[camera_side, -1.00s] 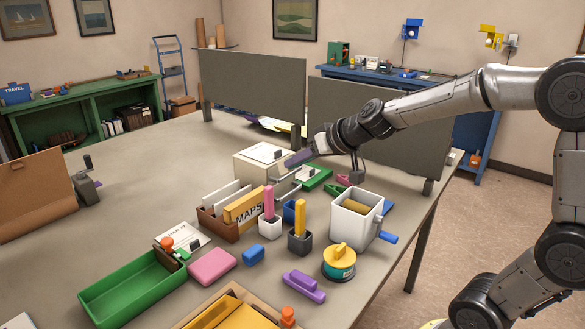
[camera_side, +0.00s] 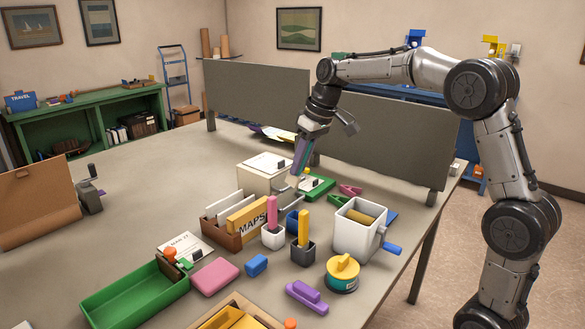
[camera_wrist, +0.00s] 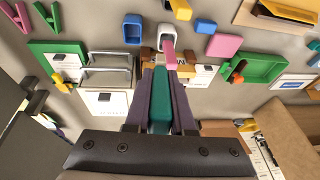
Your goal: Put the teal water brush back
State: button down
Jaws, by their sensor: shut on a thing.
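My gripper (camera_side: 297,170) is shut on the teal water brush (camera_wrist: 160,100), which lies between its two purple fingers in the wrist view. In the side view the fingers point steeply down, with a teal strip of the brush (camera_side: 304,154) showing between them. They are in the air near the white box with metal handles (camera_side: 258,177). Beyond the fingertips stand a blue cup (camera_side: 292,222), a white cup (camera_side: 273,239) with a pink stick in it, and a dark grey cup (camera_side: 302,255) with a yellow stick in it. The blue cup (camera_wrist: 132,30) looks empty in the wrist view.
A MAPS card box (camera_side: 222,234) stands left of the cups. A white crank sharpener (camera_side: 357,237) stands to their right. A blue block (camera_side: 256,265), pink block (camera_side: 214,277) and green tray (camera_side: 130,304) lie in front. Grey panels (camera_side: 385,140) stand behind.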

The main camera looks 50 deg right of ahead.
jog(key=w+d+f+g+h, duration=0.1)
jog(key=w+d+f+g, duration=0.2)
jog(key=w+d+f, duration=0.1)
jog(key=shift+w+d+f, duration=0.15)
jog(key=shift+d+f, duration=0.2)
jog(key=shift+f, duration=0.5)
jog(key=shift+f, duration=2.75)
jog(key=shift+f, duration=0.1)
jog(key=shift+f, duration=2.2)
grip_release()
